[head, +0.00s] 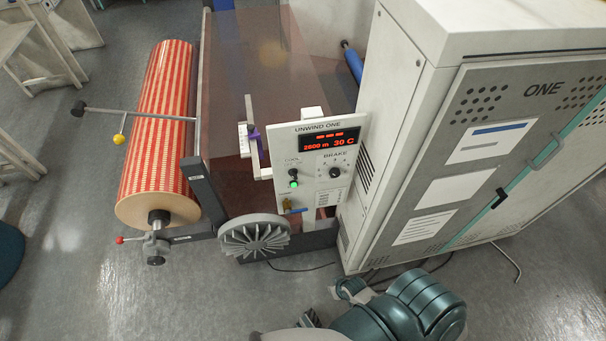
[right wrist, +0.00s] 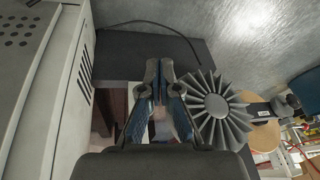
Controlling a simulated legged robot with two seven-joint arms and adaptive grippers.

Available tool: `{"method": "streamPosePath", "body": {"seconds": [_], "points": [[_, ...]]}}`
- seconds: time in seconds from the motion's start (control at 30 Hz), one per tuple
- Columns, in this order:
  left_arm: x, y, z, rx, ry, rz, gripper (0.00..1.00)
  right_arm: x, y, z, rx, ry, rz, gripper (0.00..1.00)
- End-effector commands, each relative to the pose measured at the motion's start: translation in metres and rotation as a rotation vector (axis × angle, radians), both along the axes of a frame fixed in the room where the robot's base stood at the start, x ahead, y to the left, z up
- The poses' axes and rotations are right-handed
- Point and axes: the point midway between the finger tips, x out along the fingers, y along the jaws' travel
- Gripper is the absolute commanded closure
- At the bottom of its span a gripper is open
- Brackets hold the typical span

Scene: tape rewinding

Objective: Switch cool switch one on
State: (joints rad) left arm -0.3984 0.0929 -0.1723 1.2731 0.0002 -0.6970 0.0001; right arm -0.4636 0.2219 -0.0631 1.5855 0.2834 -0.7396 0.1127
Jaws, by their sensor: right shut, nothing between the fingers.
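The UNWIND ONE control panel (head: 318,158) stands upright in the middle of the head view. Its left side carries the small dark cool switch (head: 293,172), with a lit green lamp (head: 294,184) just below it. The switch is too small for me to tell its position. My right gripper (right wrist: 160,68) is shut and empty in the right wrist view, pointing toward the machine base beside the grey finned wheel (right wrist: 216,106). My right arm shows at the bottom of the head view, below and apart from the panel. My left gripper is not in view.
A large cabinet marked ONE (head: 400,130) stands close to the panel's right. The red display (head: 329,143) and a black brake knob (head: 334,172) are on the panel. A red-and-cream roll (head: 158,120) is at left. Open floor (head: 190,300) lies in front.

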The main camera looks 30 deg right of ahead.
Motion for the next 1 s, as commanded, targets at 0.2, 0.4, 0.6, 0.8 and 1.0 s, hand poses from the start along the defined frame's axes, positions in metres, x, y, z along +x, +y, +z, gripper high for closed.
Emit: {"method": "streamPosePath", "body": {"seconds": [0.2,0.4,0.6,0.8,1.0], "points": [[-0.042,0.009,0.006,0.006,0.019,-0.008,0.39,0.085,-0.076,0.173,0.254,-0.291,-0.299,1.0],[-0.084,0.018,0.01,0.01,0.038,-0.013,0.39,0.137,-0.103,0.327,0.532,-0.487,-0.445,1.0],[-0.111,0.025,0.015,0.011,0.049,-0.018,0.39,0.159,-0.101,0.424,0.732,-0.566,-0.493,1.0],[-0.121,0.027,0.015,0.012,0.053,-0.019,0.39,0.164,-0.099,0.456,0.808,-0.583,-0.507,1.0],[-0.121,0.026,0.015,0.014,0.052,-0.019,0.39,0.164,-0.099,0.456,0.813,-0.584,-0.508,1.0]]}}
